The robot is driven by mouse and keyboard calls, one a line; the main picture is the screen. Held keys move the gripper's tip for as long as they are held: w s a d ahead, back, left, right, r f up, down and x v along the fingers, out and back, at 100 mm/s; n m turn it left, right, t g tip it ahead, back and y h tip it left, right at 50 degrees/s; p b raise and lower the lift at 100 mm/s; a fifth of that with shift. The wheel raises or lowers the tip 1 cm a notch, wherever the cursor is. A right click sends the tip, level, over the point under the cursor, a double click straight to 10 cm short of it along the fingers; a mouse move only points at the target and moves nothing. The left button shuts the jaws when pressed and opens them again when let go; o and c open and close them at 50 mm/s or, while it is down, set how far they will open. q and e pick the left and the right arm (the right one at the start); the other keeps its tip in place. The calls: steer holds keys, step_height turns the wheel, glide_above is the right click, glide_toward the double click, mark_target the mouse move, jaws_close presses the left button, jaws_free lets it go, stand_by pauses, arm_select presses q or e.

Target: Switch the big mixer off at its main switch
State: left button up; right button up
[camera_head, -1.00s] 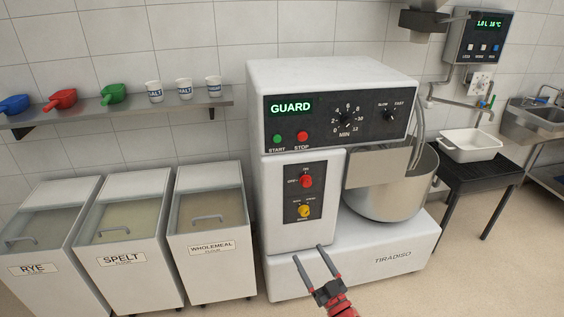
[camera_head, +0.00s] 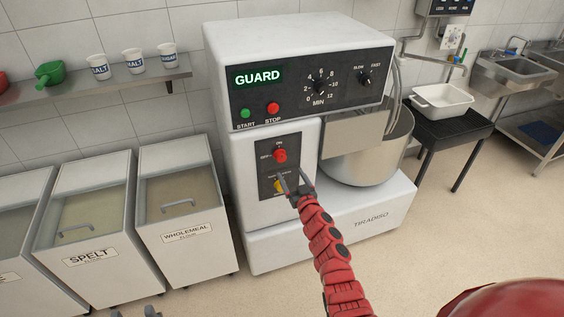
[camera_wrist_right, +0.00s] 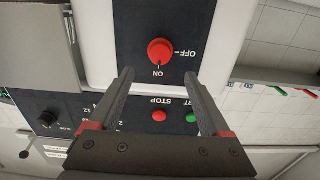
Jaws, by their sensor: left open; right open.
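The big mixer (camera_head: 330,222) stands ahead with its display reading GUARD. Its main switch, a red rotary knob (camera_head: 280,156) on a black plate, has ON above and OFF to its left. In the right wrist view, upside down, the red knob (camera_wrist_right: 160,52) appears set towards ON. My right gripper (camera_head: 291,180) is open and empty, just below the knob in the head view. In the wrist view its fingertips (camera_wrist_right: 158,76) are spread to either side of the ON label, apart from the knob. My left gripper (camera_head: 134,313) is open at the bottom edge, mostly out of frame.
A yellow knob (camera_head: 280,185) sits below the red one, partly behind my right gripper. Green START (camera_head: 245,113) and red STOP (camera_head: 273,108) buttons are above. The steel bowl (camera_head: 372,160) is to the right. Flour bins (camera_head: 185,215) stand left, with floor in front.

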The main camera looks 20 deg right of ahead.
mark_target(282, 158)
steer(key=w+b, duration=0.5)
steer(key=w, duration=0.3)
steer(key=shift+a+f+b, duration=0.1)
steer(key=shift+f+b, duration=0.05)
steer(key=shift+b, duration=0.25)
steer(key=shift+w+r+b, duration=0.2)
steer(key=shift+w+b, duration=0.4)
steer(key=shift+w, duration=0.15)
steer(key=shift+c, duration=0.3)
jaws_close()
